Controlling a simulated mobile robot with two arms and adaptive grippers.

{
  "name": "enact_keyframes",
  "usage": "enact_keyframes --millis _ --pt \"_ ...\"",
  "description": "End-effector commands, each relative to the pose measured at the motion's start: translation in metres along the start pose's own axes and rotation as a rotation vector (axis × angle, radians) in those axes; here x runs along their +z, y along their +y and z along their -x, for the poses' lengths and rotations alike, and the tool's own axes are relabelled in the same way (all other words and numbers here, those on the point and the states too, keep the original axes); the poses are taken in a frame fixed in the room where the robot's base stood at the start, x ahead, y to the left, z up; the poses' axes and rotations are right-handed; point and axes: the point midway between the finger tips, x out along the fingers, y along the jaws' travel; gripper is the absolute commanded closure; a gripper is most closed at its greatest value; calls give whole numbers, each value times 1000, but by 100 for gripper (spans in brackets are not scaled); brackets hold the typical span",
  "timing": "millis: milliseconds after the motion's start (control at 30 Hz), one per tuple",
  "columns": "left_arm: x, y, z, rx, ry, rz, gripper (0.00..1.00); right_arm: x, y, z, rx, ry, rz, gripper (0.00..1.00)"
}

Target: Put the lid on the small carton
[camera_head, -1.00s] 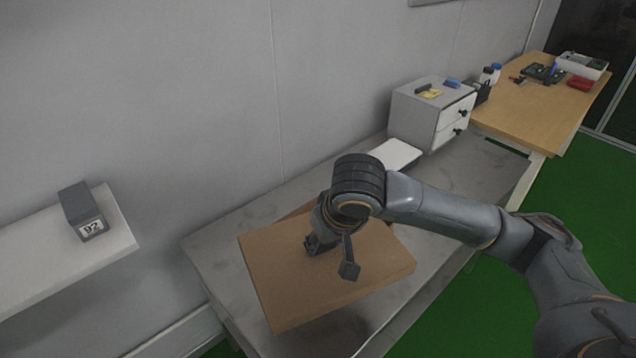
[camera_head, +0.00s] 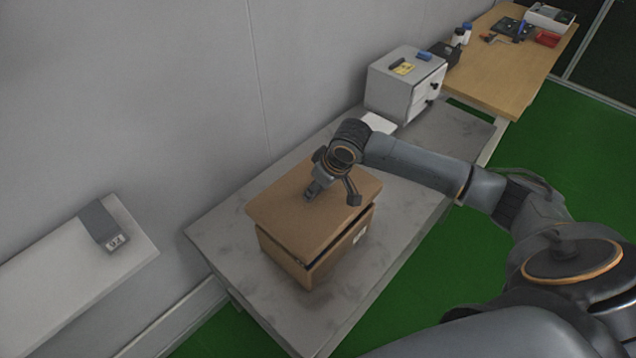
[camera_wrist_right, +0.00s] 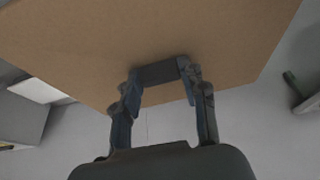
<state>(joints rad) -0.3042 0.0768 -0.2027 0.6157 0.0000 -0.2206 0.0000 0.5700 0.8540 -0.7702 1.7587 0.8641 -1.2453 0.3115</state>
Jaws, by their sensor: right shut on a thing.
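The brown cardboard lid (camera_head: 285,212) lies over the top of the small carton (camera_head: 285,260), which stands on the grey table. A dark gap shows between the lid's edge and the carton's walls on the near side, so the lid looks slightly raised or tilted. My right gripper (camera_head: 332,198) is above the lid and shut on its dark handle. The carton's inside is hidden. My left gripper is not in view.
A grey drawer unit (camera_head: 392,90) stands at the table's far end, with a white flat item (camera_head: 379,122) beside it. A white shelf (camera_head: 60,270) with a grey number device (camera_head: 103,225) is at left. The grey table (camera_head: 425,165) has free room right of the carton.

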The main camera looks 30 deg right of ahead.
Motion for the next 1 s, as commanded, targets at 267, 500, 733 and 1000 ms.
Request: enact_keyframes --millis 267,500,733,1000 --pt "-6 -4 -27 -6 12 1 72 9 0 -20 1 -1 0 90" --pt "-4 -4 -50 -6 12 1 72 16 0 -36 2 0 1 90" --pt "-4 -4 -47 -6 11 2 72 18 0 -44 0 -1 -2 90" --pt "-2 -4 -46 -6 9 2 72 19 0 -46 1 0 -1 90"
